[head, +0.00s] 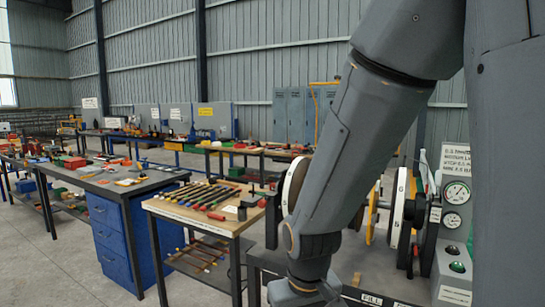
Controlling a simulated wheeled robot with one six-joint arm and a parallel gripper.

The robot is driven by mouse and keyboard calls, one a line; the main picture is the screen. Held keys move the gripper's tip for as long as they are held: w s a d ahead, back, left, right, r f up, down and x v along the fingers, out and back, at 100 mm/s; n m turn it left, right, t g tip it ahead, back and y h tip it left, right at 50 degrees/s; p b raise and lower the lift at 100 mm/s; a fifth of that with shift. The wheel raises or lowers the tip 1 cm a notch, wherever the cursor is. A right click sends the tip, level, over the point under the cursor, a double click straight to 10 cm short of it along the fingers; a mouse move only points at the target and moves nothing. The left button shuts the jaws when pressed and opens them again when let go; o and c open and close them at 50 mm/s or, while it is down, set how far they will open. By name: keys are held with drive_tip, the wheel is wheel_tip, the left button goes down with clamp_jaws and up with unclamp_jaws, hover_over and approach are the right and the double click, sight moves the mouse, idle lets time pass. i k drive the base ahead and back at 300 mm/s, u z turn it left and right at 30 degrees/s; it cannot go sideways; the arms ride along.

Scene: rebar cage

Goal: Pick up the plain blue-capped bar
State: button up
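Several capped bars (203,194) lie side by side on a wooden-topped table (172,207) left of my arm. Red, yellow and green ends show among them. The bars are too small here for me to single out a plain blue-capped one. My arm comes down from the upper right, and its wrist leaves the picture at the bottom edge, in front of and to the right of this table. My gripper is below the picture, so its fingers and anything in them are hidden.
A dark bench with blue drawers (113,237) stands left of the table. A dark stand with large discs (401,207) and a gauge panel (456,205) is at the right, partly behind my arm. Bare floor (40,265) shows at the lower left.

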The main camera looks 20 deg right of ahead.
sight(182, 203)
drive_tip(key=u, duration=0.6)
drive_tip(key=i, duration=0.85)
drive_tip(key=u, duration=0.8)
drive_tip(key=i, duration=1.1)
drive_tip(key=z, duration=0.7)
drive_tip(key=i, duration=0.85)
drive_tip(key=z, duration=1)
drive_tip(key=i, duration=0.25)
drive_tip(key=z, duration=2.15)
